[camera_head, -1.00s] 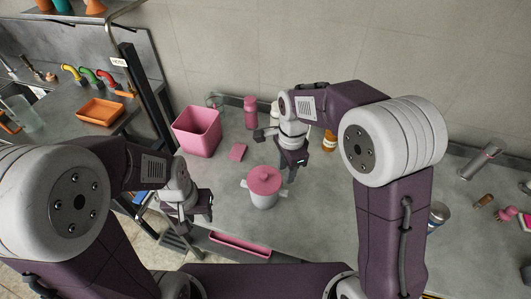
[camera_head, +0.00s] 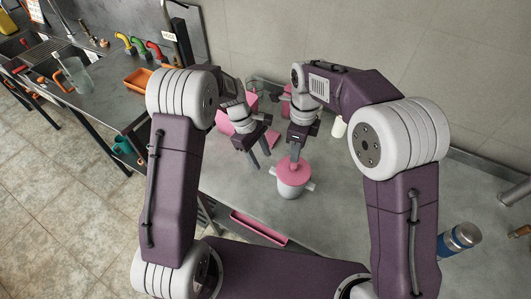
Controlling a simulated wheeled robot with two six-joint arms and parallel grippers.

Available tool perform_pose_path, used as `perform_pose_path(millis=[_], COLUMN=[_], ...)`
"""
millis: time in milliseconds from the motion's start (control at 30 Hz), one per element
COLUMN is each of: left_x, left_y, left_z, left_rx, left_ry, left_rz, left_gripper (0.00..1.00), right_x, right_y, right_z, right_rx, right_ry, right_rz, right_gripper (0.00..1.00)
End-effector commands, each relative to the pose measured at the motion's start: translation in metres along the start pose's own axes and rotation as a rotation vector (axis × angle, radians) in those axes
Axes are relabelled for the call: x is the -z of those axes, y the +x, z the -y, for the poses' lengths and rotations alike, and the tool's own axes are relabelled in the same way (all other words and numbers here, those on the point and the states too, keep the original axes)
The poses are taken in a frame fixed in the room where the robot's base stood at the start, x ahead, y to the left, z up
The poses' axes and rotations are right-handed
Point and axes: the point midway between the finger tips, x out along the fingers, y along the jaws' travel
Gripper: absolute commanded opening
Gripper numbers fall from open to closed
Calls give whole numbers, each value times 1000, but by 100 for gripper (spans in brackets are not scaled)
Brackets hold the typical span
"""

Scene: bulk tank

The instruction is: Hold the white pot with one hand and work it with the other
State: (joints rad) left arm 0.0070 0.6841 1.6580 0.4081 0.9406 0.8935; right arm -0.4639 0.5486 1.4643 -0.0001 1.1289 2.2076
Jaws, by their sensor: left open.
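The white pot (camera_head: 291,190) stands upright on the grey counter, with a pink lid (camera_head: 293,172) on top and a stub handle on each side. My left gripper (camera_head: 262,160) is open, its two fingers pointing down just beside the pot's left handle. I cannot tell whether they touch it. My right gripper (camera_head: 296,153) points down right over the middle of the lid, at its knob. Its fingers partly hide the knob, and I cannot tell whether they are shut on it.
A pink bin (camera_head: 225,126) stands behind my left gripper, partly hidden. A white bottle (camera_head: 339,127) stands behind my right gripper. A blue and silver cup (camera_head: 460,238) is at far right.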

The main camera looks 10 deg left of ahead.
Motion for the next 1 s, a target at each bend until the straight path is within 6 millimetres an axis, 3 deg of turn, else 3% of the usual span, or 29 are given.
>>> perform_pose_path(millis=[100, 333, 700, 1000], left_x=[0, -1, -4, -5], left_y=[6, 12, 80, 98], left_z=[-15, -19, -18, -19], left_rx=[-2, -2, 1, -3], left_ry=[-99, -130, -127, -126], left_rz=[42, 55, 53, 52], left_gripper=[47, 47, 47, 47], right_x=[0, 0, 0, 0], right_y=[0, 0, 0, 0], right_z=[0, 0, 0, 0], right_rx=[0, 0, 0, 0], right_ry=[0, 0, -1, -1], right_rz=[0, 0, 0, 0], right_gripper=[36, 36, 36, 36])
